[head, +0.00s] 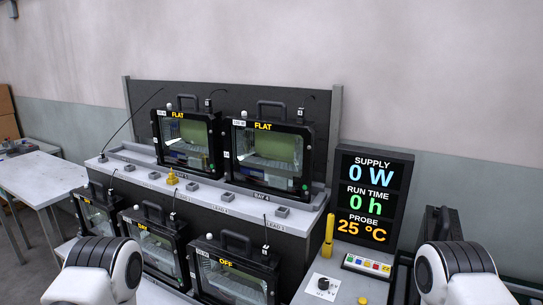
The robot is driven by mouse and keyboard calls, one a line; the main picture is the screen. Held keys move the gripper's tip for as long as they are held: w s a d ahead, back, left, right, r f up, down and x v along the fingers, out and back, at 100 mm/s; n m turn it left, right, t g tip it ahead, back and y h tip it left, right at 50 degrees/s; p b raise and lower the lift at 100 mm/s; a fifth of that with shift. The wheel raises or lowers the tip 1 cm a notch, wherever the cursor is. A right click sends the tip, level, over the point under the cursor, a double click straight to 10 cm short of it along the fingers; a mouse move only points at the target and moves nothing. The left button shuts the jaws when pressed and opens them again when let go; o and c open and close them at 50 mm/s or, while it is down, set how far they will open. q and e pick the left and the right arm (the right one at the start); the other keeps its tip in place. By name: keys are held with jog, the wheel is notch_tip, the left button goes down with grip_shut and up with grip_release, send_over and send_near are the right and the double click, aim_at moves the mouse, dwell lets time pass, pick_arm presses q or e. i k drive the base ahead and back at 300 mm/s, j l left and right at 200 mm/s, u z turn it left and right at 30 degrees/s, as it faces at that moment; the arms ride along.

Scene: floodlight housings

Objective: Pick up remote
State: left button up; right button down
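What looks like the remote (366,265) is a small pale bar with a row of coloured buttons. It lies on the grey bench top at the right, just below the black display panel. Nothing is touching it. White rounded links of my arms show at the bottom left and bottom right edges. Neither gripper shows in the head view, so their fingers cannot be seen.
Several floodlight housings (270,155) stand on a stepped grey rack, some labelled FLAT. The display (372,196) reads 0 W, 0 h and 25 °C. A yellow probe (328,236) stands left of the remote, and a knob box (322,287) sits nearer. A table (40,180) is at far left.

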aim_at(385, 270)
jog(key=i+j+u, duration=0.2)
jog(key=j, duration=0.15)
jog(key=j+u, duration=0.25)
jog(key=i+j+u, duration=0.2)
jog(key=j, duration=0.15)
jog(key=z, duration=1.75)
